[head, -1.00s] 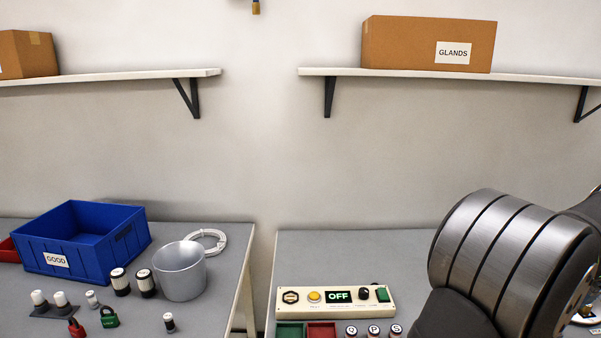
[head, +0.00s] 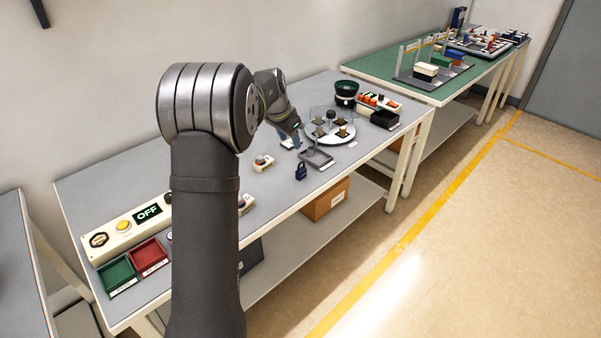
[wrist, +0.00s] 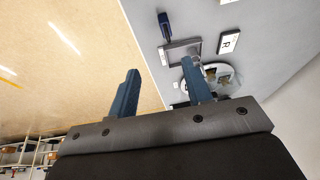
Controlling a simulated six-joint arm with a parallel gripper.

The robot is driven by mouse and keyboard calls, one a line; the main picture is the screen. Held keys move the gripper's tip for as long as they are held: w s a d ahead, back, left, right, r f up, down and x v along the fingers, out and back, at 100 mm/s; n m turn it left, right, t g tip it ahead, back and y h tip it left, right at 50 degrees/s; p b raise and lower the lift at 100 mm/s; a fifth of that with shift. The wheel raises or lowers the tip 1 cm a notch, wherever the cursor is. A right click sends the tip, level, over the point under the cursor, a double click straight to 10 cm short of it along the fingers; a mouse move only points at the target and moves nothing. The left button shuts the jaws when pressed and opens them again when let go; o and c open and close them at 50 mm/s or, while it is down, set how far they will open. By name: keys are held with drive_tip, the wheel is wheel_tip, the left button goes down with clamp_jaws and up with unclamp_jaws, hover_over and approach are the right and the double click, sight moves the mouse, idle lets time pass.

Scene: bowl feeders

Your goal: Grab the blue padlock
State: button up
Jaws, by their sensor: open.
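The blue padlock (head: 300,171) stands on the grey table near its front edge, left of a small grey tray in the head view. In the wrist view the dark blue padlock (wrist: 164,24) is near the top, beyond the fingers. My gripper (wrist: 160,90) is open and empty, with its two blue fingers wide apart. The left finger is over the floor and the right one over the table. The fingers are apart from the padlock. In the head view my gripper (head: 293,136) is above the table, behind and left of the padlock; its fingertips are hard to make out.
The grey tray (head: 316,159) is right beside the padlock. A round white plate (head: 318,137) with several brass-coloured parts is behind it. A black bowl (head: 346,90) stands farther back. The table's front edge is close.

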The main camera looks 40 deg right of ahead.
wheel_tip(320, 180, down, 3)
drive_tip(key=w, duration=0.2)
approach(298, 171)
drive_tip(key=x, duration=0.4)
drive_tip(key=shift+w+d+f, duration=0.1)
drive_tip(key=shift+w+f, duration=0.15)
drive_tip(key=shift+f, duration=0.1)
drive_tip(key=shift+h, duration=0.3)
drive_tip(key=shift+x, duration=3.05)
drive_tip(key=shift+s, duration=0.1)
clamp_jaws()
